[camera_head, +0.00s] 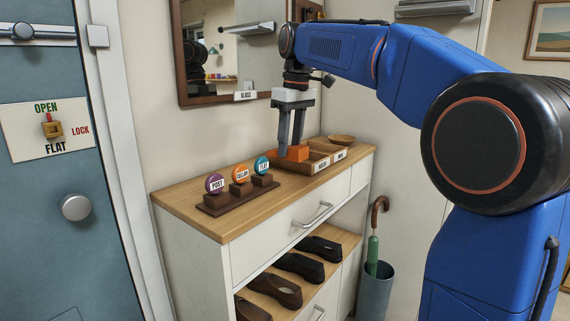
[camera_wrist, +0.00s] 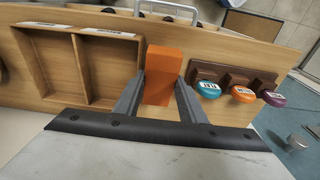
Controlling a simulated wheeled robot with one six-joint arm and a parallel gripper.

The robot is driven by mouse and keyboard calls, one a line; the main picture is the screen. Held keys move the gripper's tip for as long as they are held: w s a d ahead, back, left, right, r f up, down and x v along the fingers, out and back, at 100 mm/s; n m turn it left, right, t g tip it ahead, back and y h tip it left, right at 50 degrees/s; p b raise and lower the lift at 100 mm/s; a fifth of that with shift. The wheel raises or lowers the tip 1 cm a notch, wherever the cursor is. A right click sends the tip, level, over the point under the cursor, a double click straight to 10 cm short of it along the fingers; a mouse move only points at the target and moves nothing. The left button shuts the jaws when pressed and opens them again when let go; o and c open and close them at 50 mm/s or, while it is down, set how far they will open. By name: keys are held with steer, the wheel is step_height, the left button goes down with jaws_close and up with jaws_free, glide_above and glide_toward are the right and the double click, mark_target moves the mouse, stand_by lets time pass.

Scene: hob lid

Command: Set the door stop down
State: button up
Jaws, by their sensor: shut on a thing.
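The door stop is an orange block. In the head view it (camera_head: 298,154) is at the low end of my gripper (camera_head: 290,147), over the wooden top of the shoe cabinet (camera_head: 205,214). My gripper points down and is shut on it. In the wrist view the door stop (camera_wrist: 164,68) sits between the two fingers of my gripper (camera_wrist: 161,95). It lies between the wooden tray and the dark knob rack. I cannot tell whether its underside touches the cabinet top.
A two-compartment wooden tray (camera_head: 322,165) with labels stands right of the door stop, a small bowl (camera_head: 341,139) behind it. The rack (camera_head: 222,202) with purple, orange and teal labelled knobs stands left. A mirror (camera_head: 182,55) hangs behind. Shoes (camera_head: 300,266) lie below.

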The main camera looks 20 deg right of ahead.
steer(key=shift+a+f, duration=0.1)
steer(key=shift+f, duration=2.65)
steer(key=shift+f, duration=0.1)
steer(key=o, duration=1.1)
steer(key=r, duration=0.8)
steer(key=s+d+r, duration=0.1)
steer(key=r, duration=0.3)
steer(key=shift+r, duration=0.1)
steer(key=shift+s, duration=0.1)
